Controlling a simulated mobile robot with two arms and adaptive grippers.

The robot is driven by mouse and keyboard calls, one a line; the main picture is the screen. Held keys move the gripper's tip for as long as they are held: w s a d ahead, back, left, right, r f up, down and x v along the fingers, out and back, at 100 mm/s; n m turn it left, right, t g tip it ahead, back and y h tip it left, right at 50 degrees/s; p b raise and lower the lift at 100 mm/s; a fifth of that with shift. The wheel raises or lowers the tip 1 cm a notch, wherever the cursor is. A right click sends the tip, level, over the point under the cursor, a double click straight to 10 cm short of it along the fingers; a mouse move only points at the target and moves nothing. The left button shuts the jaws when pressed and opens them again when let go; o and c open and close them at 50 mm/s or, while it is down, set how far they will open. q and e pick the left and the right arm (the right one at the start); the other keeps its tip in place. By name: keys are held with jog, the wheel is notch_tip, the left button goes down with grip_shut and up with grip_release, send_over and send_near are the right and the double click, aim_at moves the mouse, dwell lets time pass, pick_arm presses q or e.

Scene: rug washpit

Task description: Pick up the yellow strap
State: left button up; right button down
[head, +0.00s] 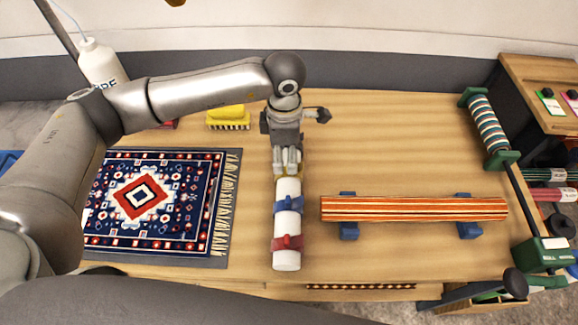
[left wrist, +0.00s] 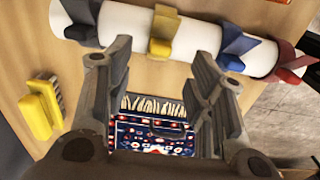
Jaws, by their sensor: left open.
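A white roll (head: 287,255) lies on the wooden table, running away from me, with coloured straps around it. In the left wrist view the yellow strap (left wrist: 163,32) crosses the roll, between a dark strap (left wrist: 80,22) and the blue strap (left wrist: 236,45). A red strap (left wrist: 287,65) is farther along. In the head view my left gripper (head: 287,162) is over the far part of the roll and mostly hides the yellow strap. The gripper is open, with its fingers (left wrist: 162,55) apart and nothing between them. My right gripper is out of view.
A patterned rug (head: 150,200) lies left of the roll. A yellow brush (head: 228,116) stands behind it. A striped orange piece (head: 415,208) rests on blue supports to the right. A white bottle (head: 102,65) is at the back left. The table between roll and right edge is partly clear.

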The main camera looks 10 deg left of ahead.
pick_arm(q)
notch_tip(320, 180, down, 4)
jog(key=shift+d+p, duration=0.15)
jog(key=shift+p, duration=1)
jog(key=shift+w+f, duration=0.1)
jog(key=shift+f, duration=0.35)
jog(key=c, duration=0.9)
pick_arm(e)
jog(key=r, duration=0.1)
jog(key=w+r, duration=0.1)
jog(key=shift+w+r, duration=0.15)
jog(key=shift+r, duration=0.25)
